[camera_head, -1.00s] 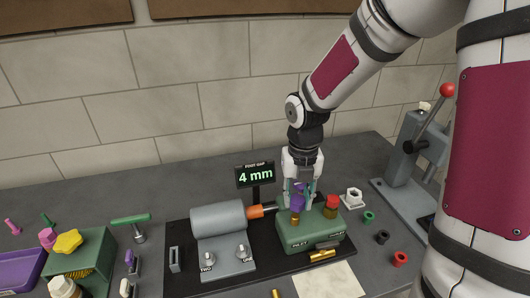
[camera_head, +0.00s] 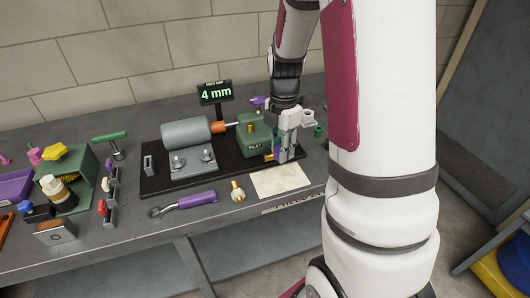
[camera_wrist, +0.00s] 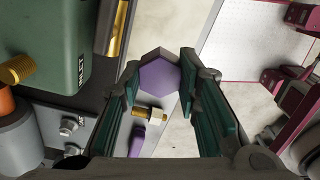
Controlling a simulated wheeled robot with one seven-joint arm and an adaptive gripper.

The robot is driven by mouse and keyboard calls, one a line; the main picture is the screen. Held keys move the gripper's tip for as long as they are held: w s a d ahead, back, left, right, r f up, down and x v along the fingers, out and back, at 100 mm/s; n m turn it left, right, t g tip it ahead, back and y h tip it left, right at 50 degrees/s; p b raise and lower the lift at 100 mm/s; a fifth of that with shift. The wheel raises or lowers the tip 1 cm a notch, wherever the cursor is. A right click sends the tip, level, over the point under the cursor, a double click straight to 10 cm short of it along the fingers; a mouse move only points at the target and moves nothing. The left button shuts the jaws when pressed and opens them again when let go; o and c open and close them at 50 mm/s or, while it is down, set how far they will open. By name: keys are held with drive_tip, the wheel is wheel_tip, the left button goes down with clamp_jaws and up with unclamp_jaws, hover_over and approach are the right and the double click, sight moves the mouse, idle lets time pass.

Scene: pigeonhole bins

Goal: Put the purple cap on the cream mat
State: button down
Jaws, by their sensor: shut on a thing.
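The purple cap (camera_wrist: 160,76) is a six-sided piece held between the two fingers of my gripper (camera_wrist: 164,92) in the wrist view. In the head view my gripper (camera_head: 286,148) points down beside the green inlet block, above the far edge of the cream mat, and a little of the purple cap (camera_head: 277,151) shows at its fingers. The cream mat (camera_head: 282,181) lies flat and bare at the bench's front edge. It also shows below the cap in the wrist view (camera_wrist: 178,28). The gap between cap and mat is hard to judge.
The green inlet block (camera_head: 252,140) with brass fittings stands on a black base left of my gripper. A brass fitting (camera_head: 237,191) and a purple-handled wrench (camera_head: 190,201) lie left of the mat. A green ring (camera_head: 319,132) sits behind it on the right.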

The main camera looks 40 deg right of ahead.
sight(280, 179)
drive_tip(key=shift+s, duration=0.25)
drive_tip(key=shift+a, duration=0.1)
drive_tip(key=shift+f+b, duration=1.75)
drive_tip(key=shift+f, duration=2.3)
drive_tip(key=shift+f, duration=0.35)
drive_tip(key=c, duration=1.5)
unclamp_jaws()
drive_tip(key=o, duration=0.5)
drive_tip(key=shift+o, duration=0.2)
